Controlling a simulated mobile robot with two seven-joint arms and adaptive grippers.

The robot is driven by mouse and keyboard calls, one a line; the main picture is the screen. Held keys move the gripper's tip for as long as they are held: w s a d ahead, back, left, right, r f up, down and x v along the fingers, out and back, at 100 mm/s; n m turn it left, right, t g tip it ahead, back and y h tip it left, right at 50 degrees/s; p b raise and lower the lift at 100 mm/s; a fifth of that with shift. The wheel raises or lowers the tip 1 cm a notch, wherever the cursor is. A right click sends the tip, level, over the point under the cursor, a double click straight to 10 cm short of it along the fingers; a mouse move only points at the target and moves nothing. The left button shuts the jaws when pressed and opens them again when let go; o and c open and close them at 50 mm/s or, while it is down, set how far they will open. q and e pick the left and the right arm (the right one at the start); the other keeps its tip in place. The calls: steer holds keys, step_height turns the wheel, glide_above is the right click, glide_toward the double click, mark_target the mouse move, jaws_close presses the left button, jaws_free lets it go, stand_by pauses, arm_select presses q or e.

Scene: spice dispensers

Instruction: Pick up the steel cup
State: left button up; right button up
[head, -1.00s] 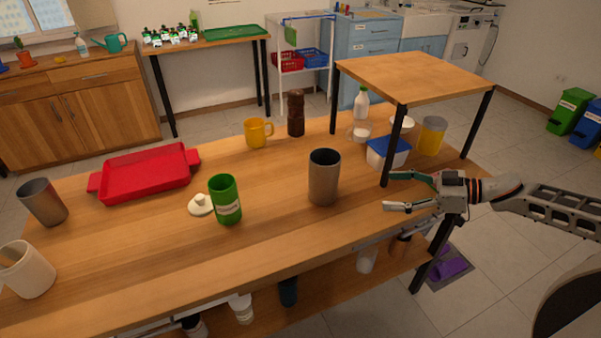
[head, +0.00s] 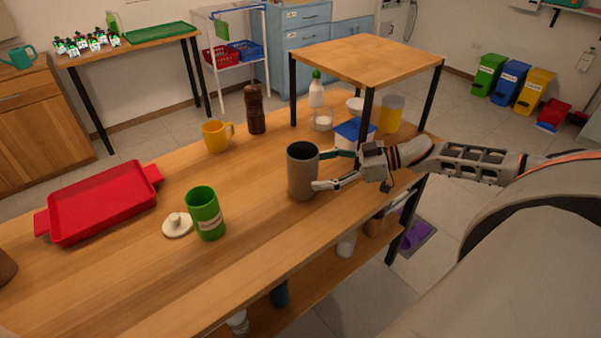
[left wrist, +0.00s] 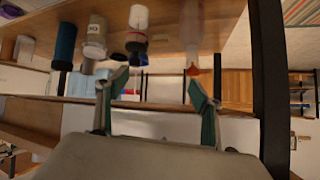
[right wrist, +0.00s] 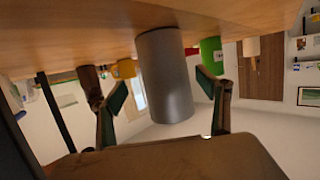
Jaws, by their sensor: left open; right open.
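The grey steel cup (head: 302,172) stands upright on the wooden table. My right gripper (head: 325,170) is open at the cup's right side, one fingertip near its front and the other partly hidden behind it. In the right wrist view the cup (right wrist: 163,80) appears between the two spread fingers (right wrist: 166,88), with gaps on both sides; I cannot tell how far it sits between them. My left gripper (left wrist: 157,82) shows only in its own wrist view, open and empty, facing the table's lower shelf.
A green cup (head: 206,214), a white lid (head: 177,225) and a red tray (head: 104,203) lie left of the cup. A yellow mug (head: 216,137) and brown bottle (head: 255,110) stand behind. A small raised table (head: 365,60) with black legs stands close to my right arm.

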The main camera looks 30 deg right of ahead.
mark_target(303, 176)
steer(key=x, duration=0.5)
steer(key=shift+s+a+f, duration=0.15)
steer(key=shift+a+f, duration=0.2)
steer(key=shift+a, duration=0.05)
steer(key=c, duration=1.3)
